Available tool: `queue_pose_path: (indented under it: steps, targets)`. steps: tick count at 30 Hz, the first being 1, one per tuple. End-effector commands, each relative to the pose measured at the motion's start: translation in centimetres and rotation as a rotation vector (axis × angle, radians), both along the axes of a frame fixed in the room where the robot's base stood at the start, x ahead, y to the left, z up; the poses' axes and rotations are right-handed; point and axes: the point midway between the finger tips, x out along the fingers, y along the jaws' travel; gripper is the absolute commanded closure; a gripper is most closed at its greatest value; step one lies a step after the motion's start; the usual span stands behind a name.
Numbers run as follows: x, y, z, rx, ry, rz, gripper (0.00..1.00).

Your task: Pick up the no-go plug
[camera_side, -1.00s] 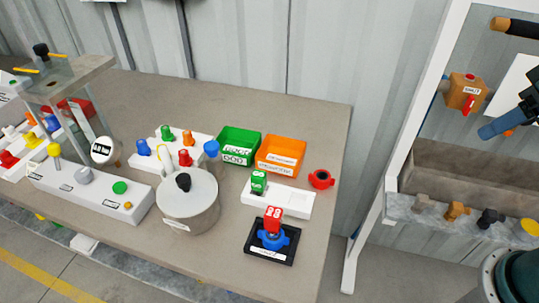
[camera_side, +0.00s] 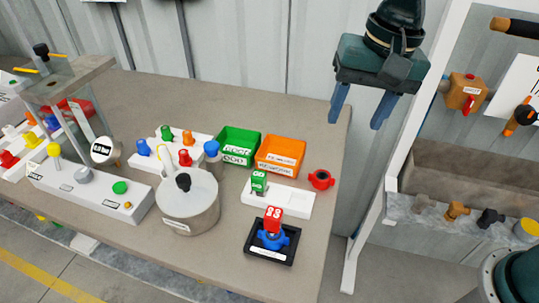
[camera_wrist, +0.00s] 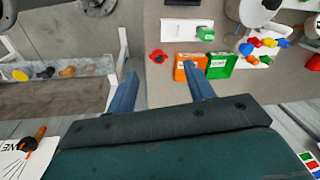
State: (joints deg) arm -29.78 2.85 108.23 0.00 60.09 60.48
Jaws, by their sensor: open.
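The red plug (camera_side: 273,218), which I take for the no-go plug by its colour, stands upright in a blue ring (camera_side: 272,239) on a black square base (camera_side: 288,251) near the table's front right. Its label is too small to read. A green plug (camera_side: 259,181) stands in a white block (camera_side: 292,203) just behind it; it also shows in the wrist view (camera_wrist: 205,33). My gripper (camera_side: 360,107) is open and empty, high over the table's back right corner, well apart from both plugs. In the wrist view its two blue fingers (camera_wrist: 160,72) point toward the table. The red plug is not visible there.
A red ring (camera_side: 320,179) lies right of the white block. Green (camera_side: 239,145) and orange (camera_side: 280,155) bins stand behind it. A metal pot (camera_side: 188,203) stands to the left. A white-framed stand (camera_side: 400,165) rises at the right.

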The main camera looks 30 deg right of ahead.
Motion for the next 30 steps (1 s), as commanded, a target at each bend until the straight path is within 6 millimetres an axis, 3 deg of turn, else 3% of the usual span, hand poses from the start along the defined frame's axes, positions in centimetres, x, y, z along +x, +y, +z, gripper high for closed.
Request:
queue_pose_path:
  steps: [9, 15, 21, 30]
  targets:
    - [1.3, 8.6, -4.1, -0.031, 0.101, -0.148, 0.47]
    - [1.1, 12.2, -6.3, -0.052, 0.134, -0.22, 0.47]
    - [1.0, 13.4, -7.0, -0.06, 0.143, -0.249, 0.47]
    - [1.0, 13.4, -7.8, -0.061, 0.144, -0.249, 0.47]
